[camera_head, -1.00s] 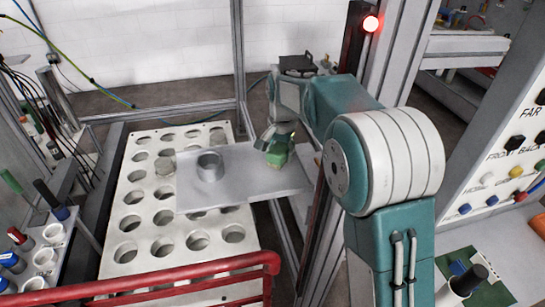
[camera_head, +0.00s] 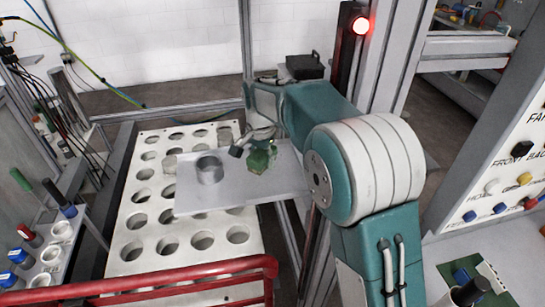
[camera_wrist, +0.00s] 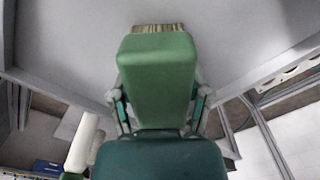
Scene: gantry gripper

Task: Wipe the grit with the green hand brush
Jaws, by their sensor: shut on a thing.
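The green hand brush (camera_wrist: 160,80) fills the middle of the wrist view, with its pale bristles at the far end pointing at a grey plate. My gripper (camera_wrist: 158,108) is shut on the brush, one finger on each side of it. In the head view the brush (camera_head: 259,159) is over the right part of the grey plate (camera_head: 235,190). A grey metal cylinder (camera_head: 209,169) stands on the plate, left of the brush. I cannot make out the grit in either view. Whether the bristles touch the plate cannot be told.
A white rack with round holes (camera_head: 150,235) lies under and around the plate. A red rail (camera_head: 140,284) crosses in front. A gantry post (camera_head: 385,60) with a lit red lamp (camera_head: 362,26) stands behind my arm. A button panel (camera_head: 510,170) is at the right.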

